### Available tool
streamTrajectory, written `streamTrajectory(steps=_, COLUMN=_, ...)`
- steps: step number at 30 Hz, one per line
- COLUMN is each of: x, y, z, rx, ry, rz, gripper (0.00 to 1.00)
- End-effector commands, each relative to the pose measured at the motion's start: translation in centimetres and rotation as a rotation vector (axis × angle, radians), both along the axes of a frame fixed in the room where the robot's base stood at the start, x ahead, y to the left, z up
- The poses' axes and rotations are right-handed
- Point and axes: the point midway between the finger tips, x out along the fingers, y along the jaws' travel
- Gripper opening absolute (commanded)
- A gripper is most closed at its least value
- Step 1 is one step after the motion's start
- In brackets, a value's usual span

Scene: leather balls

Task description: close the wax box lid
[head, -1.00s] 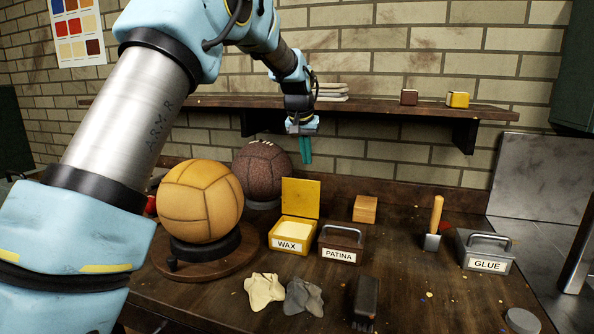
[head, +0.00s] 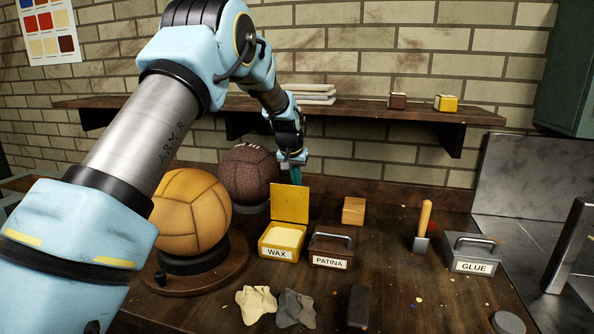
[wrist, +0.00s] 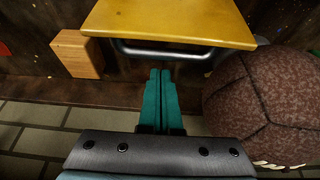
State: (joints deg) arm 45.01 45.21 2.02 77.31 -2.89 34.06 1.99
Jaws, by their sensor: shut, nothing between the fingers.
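The yellow wax box (head: 282,242) stands on the workbench with a white WAX label and pale wax inside. Its yellow lid (head: 290,204) is open and stands upright at the back of the box. My gripper (head: 296,176) is behind and just above the lid, pointing down; its teal fingers are partly hidden by the lid in the head view. In the wrist view the lid (wrist: 170,22) is at the top, and my shut, empty fingers (wrist: 161,75) are beside it, apart from it in the picture.
A dark brown ball (head: 248,172) is close to my gripper on the left. A tan ball (head: 188,210) sits on a round stand. The patina box (head: 331,247) is right of the wax box, with a wooden block (head: 354,211) behind. A shelf (head: 370,112) runs above.

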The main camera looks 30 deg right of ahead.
Motion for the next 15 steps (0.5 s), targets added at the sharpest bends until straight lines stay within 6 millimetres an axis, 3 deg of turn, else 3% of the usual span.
streamTrajectory(steps=6, x=-1.4, y=1.3, z=0.6, rx=0.002, ry=0.002, rz=0.001, gripper=0.0)
streamTrajectory(steps=15, x=-1.7, y=1.7, z=0.6, rx=0.0, ry=0.001, rz=0.001, gripper=0.0)
